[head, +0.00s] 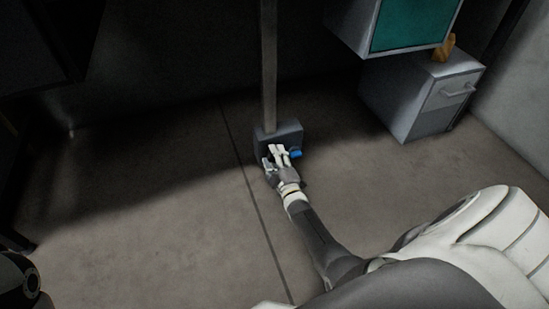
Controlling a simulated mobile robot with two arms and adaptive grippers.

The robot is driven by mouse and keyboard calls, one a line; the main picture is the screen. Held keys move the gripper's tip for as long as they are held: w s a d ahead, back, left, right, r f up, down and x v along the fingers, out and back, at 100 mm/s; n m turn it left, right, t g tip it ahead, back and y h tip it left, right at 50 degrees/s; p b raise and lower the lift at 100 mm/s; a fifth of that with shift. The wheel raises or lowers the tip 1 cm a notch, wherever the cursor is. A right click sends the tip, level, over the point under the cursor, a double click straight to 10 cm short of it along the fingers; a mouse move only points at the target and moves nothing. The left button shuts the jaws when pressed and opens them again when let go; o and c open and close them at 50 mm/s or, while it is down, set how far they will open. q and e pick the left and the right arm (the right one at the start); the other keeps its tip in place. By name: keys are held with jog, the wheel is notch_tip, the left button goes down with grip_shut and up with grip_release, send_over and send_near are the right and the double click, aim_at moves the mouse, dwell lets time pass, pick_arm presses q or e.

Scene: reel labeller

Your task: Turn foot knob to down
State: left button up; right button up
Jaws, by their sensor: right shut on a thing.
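A grey foot box (286,131) stands on the floor at the base of a vertical post. A small blue part (295,153) sticks out at the right of its front side, just right of my fingers. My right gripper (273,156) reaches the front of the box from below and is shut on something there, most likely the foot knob. The fingers hide what they hold, so the knob's position cannot be read. My left gripper is out of view.
The grey post (269,65) rises from the box. A grey drawer cabinet (418,98) stands at the right, with a teal-fronted unit (414,24) above and left of it. The floor (150,190) left of the box is clear.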

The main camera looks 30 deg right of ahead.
jog(key=shift+a+f+n, duration=0.1)
jog(key=shift+n, duration=0.5)
jog(key=o, duration=1)
jog(key=v, duration=0.7)
jog(key=shift+s, duration=0.25)
